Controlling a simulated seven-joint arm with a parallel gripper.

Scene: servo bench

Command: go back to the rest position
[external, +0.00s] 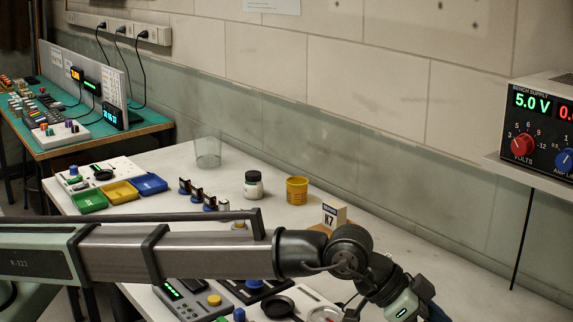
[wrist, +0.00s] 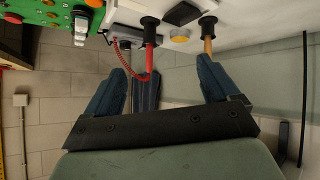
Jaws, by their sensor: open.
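My gripper (external: 418,303) is at the lower right of the external view, partly cut off by the bottom edge. In the wrist view its blue fingers (wrist: 160,67) are spread apart with nothing clamped between them. A red-handled tool with a coiled red lead (wrist: 149,58) hangs from a black holder and shows in the gap between the fingers. A tool with a tan handle (wrist: 207,42) is in another black holder, near the right finger's tip. Whether the fingers touch either tool I cannot tell.
The white bench carries green, yellow and blue trays (external: 151,184), a clear beaker (external: 208,152), a white jar (external: 253,186), a yellow cup (external: 297,190) and a K7 box (external: 333,215). A bench supply (external: 540,125) sits on a shelf at right. My arm hides part of the bench.

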